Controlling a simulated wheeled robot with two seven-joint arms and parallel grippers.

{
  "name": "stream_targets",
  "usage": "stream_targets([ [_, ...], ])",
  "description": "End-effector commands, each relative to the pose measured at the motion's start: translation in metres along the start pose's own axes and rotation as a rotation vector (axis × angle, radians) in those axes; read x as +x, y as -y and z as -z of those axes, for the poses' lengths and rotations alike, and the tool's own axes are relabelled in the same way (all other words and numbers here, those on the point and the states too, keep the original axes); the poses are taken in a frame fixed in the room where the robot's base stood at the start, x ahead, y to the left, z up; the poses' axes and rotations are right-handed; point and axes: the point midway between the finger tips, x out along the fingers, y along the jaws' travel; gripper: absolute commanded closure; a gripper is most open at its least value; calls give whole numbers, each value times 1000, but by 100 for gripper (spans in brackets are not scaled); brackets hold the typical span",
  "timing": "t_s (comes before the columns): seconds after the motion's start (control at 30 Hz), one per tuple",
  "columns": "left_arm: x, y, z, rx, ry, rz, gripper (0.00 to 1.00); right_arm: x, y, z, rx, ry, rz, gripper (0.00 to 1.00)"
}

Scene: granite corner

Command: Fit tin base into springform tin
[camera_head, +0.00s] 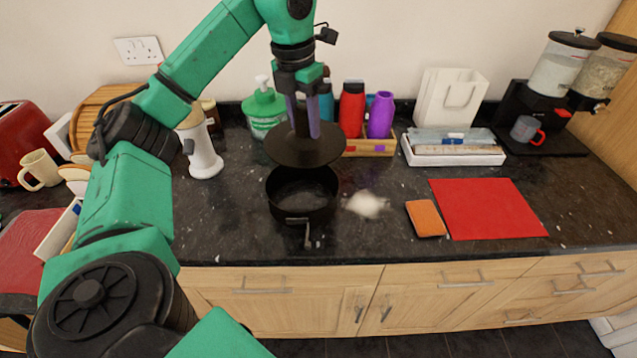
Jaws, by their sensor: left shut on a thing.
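The springform tin (301,207) is a dark, round, open-topped ring standing on the black granite worktop, with its latch at the front. The tin base (306,150) is a dark round disc. My left gripper (303,120) points down and is shut on the tin base, at a part rising from the disc's middle. The base is held roughly level above the tin and apart from it. My right gripper is not in view.
A white blurry patch (367,205) lies right of the tin, then an orange sponge (425,218) and a red mat (487,208). Behind stand a green pump bottle (264,108), a wooden rack of bottles (368,147) and a white tray (453,157). A white grinder (203,150) stands left.

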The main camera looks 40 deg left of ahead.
Motion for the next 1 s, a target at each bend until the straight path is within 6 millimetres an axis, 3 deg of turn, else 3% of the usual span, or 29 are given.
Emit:
stream_targets([
  [0.07,-5,-10,3,-88,0,-12,100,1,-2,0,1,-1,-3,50],
  [0.13,4,-13,6,-118,-2,-14,100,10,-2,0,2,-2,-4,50],
  [0.4,96,-12,18,-117,-7,-14,100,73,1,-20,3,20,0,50],
  [0.6,134,-13,23,-117,-6,-18,100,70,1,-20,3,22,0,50],
  [1.0,189,-13,29,-115,-4,-16,100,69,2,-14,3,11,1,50],
])
